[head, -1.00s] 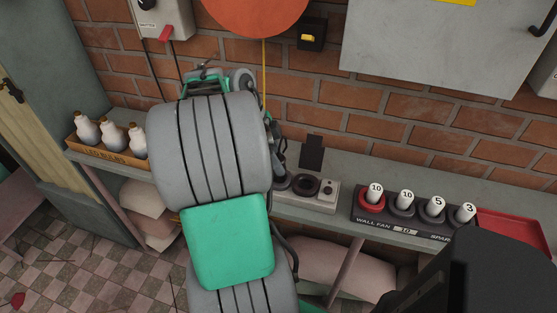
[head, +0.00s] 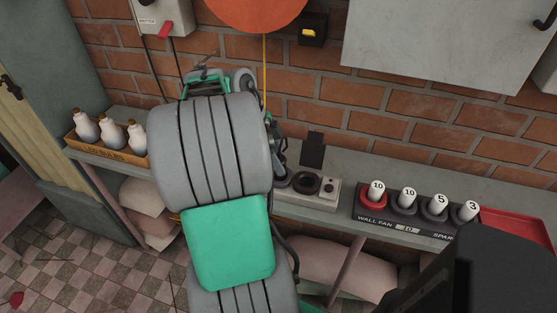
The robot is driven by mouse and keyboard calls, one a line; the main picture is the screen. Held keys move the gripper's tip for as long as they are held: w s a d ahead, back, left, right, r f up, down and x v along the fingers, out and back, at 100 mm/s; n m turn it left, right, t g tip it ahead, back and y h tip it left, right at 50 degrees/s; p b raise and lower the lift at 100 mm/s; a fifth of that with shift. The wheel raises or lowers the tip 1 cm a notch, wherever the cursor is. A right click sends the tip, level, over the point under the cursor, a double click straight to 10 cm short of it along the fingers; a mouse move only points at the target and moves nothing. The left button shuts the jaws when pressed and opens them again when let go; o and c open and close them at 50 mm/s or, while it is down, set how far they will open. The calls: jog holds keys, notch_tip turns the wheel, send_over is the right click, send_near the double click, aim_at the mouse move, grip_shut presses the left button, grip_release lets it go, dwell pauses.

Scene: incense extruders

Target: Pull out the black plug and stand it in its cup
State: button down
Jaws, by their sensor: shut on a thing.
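My gripper (head: 279,152) shows only as a narrow dark strip past the right edge of my big grey arm link, above the left end of a grey socket box (head: 320,198) on the bench. It is shut on what appears to be the black plug; the plug itself is mostly hidden behind my arm. A dark round part (head: 283,181) shows just below the gripper. A dark ring-shaped cup (head: 306,184) on the box looks empty. I cannot tell how far the plug is out.
A dark rack (head: 410,222) labelled WALL FAN holds several numbered white fuses, the leftmost in a red base. A red tray (head: 520,232) is at the right. A dark plate (head: 312,150) stands behind the box.

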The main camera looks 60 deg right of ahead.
jog(key=shift+f+b, duration=0.8)
jog(key=shift+f, duration=0.1)
jog(key=c, duration=0.9)
grip_release()
jog(key=shift+r, duration=0.15)
